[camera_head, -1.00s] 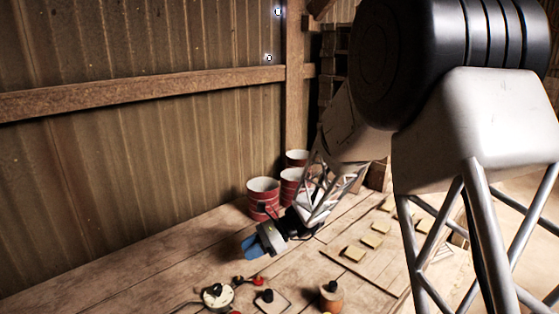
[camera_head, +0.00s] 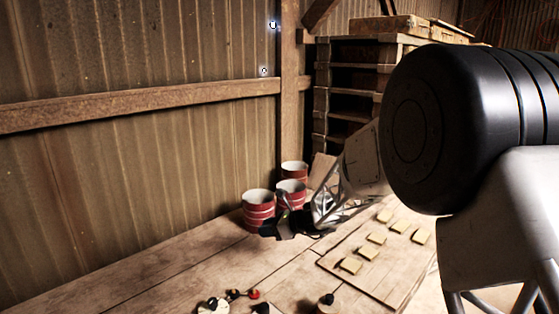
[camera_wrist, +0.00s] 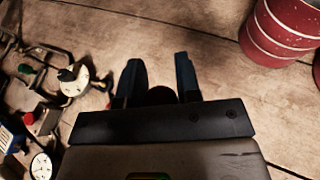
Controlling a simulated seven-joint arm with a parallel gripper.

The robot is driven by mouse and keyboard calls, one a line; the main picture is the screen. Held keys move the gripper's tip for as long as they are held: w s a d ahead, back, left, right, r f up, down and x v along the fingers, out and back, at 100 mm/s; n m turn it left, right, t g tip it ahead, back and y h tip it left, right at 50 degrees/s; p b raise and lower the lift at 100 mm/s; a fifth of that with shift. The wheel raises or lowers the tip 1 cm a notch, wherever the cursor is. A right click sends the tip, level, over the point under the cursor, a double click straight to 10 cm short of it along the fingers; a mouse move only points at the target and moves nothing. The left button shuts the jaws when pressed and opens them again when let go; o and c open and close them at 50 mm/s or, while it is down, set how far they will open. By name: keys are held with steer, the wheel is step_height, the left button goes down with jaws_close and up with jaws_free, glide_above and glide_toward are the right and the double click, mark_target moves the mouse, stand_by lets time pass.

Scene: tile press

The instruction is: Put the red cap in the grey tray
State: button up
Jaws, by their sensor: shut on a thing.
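My gripper (camera_wrist: 158,64) shows in the wrist view with its two dark blue fingers around a dark, round thing (camera_wrist: 160,95). Shadow and the gripper's body hide most of that thing, so I cannot tell its colour or whether it is the red cap. In the head view my gripper (camera_head: 270,230) is small and dark, held above the table in front of the red drums. A small red part (camera_head: 254,294) lies near the bottom of the head view. A red piece (camera_wrist: 28,118) also shows at the left of the wrist view. I cannot make out the grey tray.
Red drums (camera_head: 258,208) stand by the wall, and one drum (camera_wrist: 285,30) fills the wrist view's upper right. A board (camera_head: 378,280) with several tan tiles lies to the right. Dial gauges (camera_wrist: 74,80) and small parts crowd the wrist view's left. Bare planks (camera_head: 160,280) lie left.

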steer(key=w+d+r+m+t+h, duration=0.2)
steer(key=w+d+m+t+h, duration=0.1)
steer(key=d, duration=0.4)
steer(key=w+d+r+m+t+h, duration=0.2)
steer(key=w+d+m+t+h, duration=0.1)
steer(key=d+m+h, duration=0.2)
steer(key=w+d+r+m+t+h, duration=0.2)
steer(key=d+m, duration=0.4)
steer(key=d, duration=0.4)
steer(key=shift+w+r+m+t+h, duration=0.35)
steer(key=shift+w+t+h, duration=0.5)
steer(key=shift+h, duration=0.55)
steer(key=shift+a, duration=0.1)
